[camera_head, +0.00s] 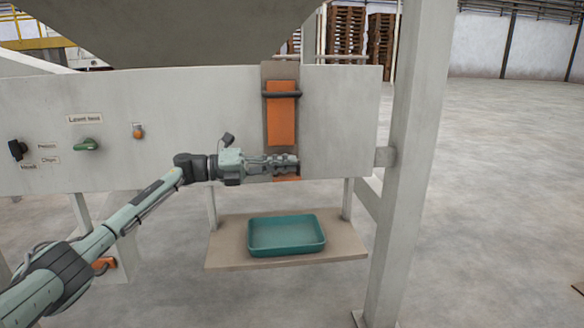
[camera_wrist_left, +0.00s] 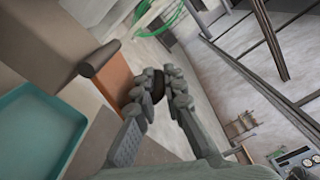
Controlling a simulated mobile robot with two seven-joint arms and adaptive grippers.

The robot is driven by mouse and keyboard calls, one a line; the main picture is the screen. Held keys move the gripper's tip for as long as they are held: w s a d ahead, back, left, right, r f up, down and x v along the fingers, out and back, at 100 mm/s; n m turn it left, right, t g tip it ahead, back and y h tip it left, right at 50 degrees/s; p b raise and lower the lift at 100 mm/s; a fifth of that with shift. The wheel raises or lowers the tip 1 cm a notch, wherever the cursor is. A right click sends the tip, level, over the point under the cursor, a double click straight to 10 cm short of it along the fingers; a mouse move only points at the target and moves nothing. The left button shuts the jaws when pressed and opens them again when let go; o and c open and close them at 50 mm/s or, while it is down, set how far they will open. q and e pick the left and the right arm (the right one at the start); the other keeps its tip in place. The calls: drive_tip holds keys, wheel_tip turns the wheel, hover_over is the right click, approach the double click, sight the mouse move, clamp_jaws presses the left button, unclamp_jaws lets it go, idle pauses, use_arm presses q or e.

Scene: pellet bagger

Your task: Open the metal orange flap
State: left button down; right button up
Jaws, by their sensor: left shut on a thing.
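The orange metal flap (camera_head: 281,120) is a narrow upright plate on the front of the pale machine panel. A dark bar (camera_head: 282,94) crosses its upper part. My left gripper (camera_head: 290,163) is at the flap's lower part and hides some of it; a sliver of orange shows below the fingers. In the left wrist view, my left gripper (camera_wrist_left: 158,88) is shut on a dark rounded handle (camera_wrist_left: 158,82) beside the orange flap (camera_wrist_left: 116,82). Most of the handle is hidden between the fingers. My right gripper is in neither view.
A teal tray (camera_head: 250,248) rests on a shelf (camera_head: 222,256) below the flap. The panel (camera_head: 340,120) carries a green knob (camera_head: 86,145) and other controls at left. A thick pale post (camera_head: 405,170) stands to the right. Open floor (camera_head: 500,180) lies beyond it.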

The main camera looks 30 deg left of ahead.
use_arm(q)
drive_tip(key=shift+w+r+n, duration=0.1)
drive_tip(key=shift+r+n, duration=0.1)
drive_tip(key=shift+n, duration=0.1)
drive_tip(key=c, duration=1.9)
unclamp_jaws()
drive_tip(key=v, duration=1.2)
